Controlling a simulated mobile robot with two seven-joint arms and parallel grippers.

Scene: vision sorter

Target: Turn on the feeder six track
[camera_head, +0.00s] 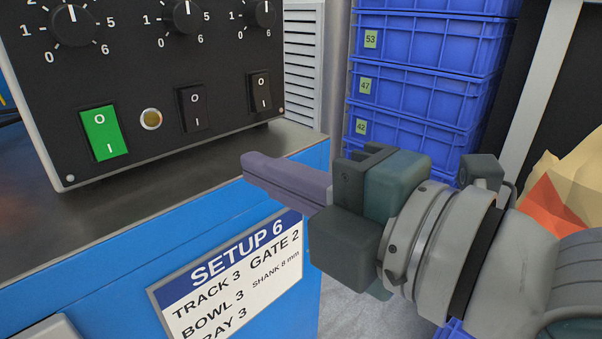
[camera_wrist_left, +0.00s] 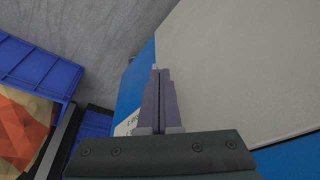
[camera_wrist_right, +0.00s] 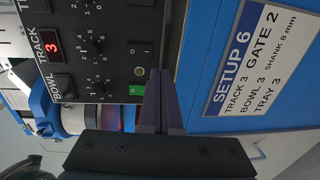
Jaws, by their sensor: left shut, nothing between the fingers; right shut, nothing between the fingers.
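The black control box (camera_head: 150,80) stands on the feeder, with a row of dials above rocker switches. The left rocker switch (camera_head: 104,133) is lit green; the middle rocker switch (camera_head: 193,108) and right rocker switch (camera_head: 260,92) are dark. In the right wrist view, the TRACK display (camera_wrist_right: 52,44) reads a red 3, in line with the dark middle switch (camera_wrist_right: 140,51). The BOWL row lines up with the green switch (camera_wrist_right: 137,90). My right gripper (camera_head: 246,164) is shut and empty, in front of and below the box. My left gripper (camera_wrist_left: 160,69) is shut and empty.
A sign (camera_head: 235,275) on the blue front reads SETUP 6, TRACK 3, GATE 2, BOWL 3. A brass round part (camera_head: 151,119) sits between the left and middle switches. Blue crates (camera_head: 425,90) are stacked behind my right arm. Grey floor shows beside the cabinet.

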